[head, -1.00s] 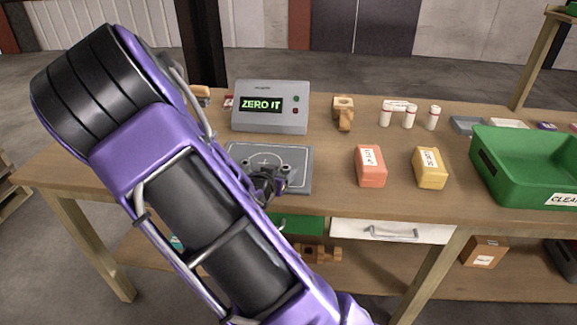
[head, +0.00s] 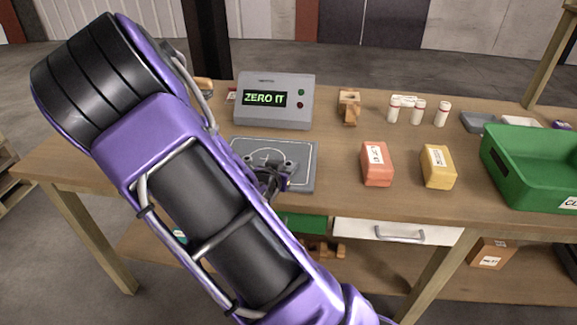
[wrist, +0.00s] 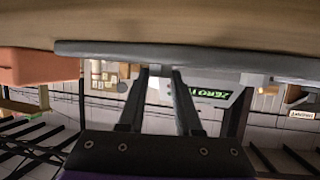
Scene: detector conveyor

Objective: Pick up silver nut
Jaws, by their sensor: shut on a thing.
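My gripper (head: 272,178) is low at the front right part of a grey plate (head: 303,158) with white line markings. In the wrist view, which is upside down, the two fingers of my gripper (wrist: 161,72) stand close together with a narrow gap, their tips at the edge of the plate (wrist: 210,52). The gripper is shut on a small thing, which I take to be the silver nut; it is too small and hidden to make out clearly. My purple arm covers the left part of the plate.
A grey box with a "ZERO IT" display (head: 274,100) stands behind the plate. To the right are an orange box (head: 377,165), a yellow box (head: 437,167), a wooden piece (head: 349,107), several white bottles (head: 418,111) and a green bin (head: 530,175). Bare tabletop lies between them.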

